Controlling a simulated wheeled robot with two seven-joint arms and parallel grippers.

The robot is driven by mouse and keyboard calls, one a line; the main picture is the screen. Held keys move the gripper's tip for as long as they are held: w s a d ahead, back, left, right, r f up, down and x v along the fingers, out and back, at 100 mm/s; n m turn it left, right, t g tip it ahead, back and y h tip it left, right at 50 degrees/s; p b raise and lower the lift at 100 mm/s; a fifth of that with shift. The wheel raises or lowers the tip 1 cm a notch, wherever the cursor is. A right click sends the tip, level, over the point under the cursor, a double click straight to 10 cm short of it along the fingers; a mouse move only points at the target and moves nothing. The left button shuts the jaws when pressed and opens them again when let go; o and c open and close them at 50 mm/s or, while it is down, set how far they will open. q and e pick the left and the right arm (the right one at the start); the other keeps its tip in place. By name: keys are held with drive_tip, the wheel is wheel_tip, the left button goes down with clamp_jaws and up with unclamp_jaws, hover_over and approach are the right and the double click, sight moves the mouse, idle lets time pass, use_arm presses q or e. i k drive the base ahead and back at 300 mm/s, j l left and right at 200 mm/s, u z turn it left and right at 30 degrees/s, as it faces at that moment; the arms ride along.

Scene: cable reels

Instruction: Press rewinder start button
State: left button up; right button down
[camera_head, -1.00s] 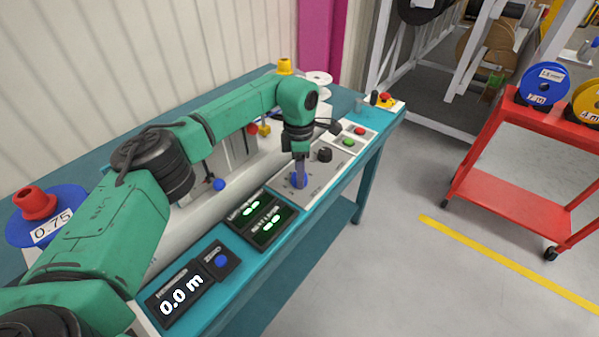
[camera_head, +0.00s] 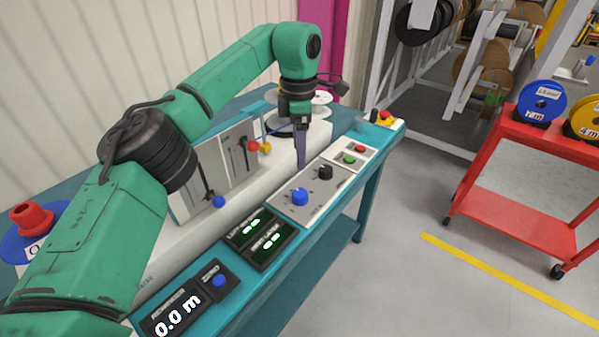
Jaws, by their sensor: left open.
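The control box with a green button (camera_head: 349,159) and a red button (camera_head: 360,148) sits on the teal bench (camera_head: 262,299), toward its far end. Which one is the rewinder start button is not labelled legibly. My left gripper (camera_head: 301,164) points down above the grey panel, left of the green button and apart from it. It is open and empty; its fingers overlap in this view. A blue knob (camera_head: 299,196) and a black knob (camera_head: 325,172) stand on the grey panel (camera_head: 283,201) below it. My right gripper is out of view.
A display reading 0.0 m (camera_head: 178,315) and a blue button (camera_head: 219,281) are at the near end. A yellow box with a red button (camera_head: 387,117) is at the far end. A red cart (camera_head: 508,219) stands right.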

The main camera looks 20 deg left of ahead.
sight(349, 159)
drive_tip(key=k+l, duration=0.2)
drive_tip(key=k, duration=0.3)
drive_tip(key=k+l, duration=0.2)
drive_tip(key=k, duration=0.25)
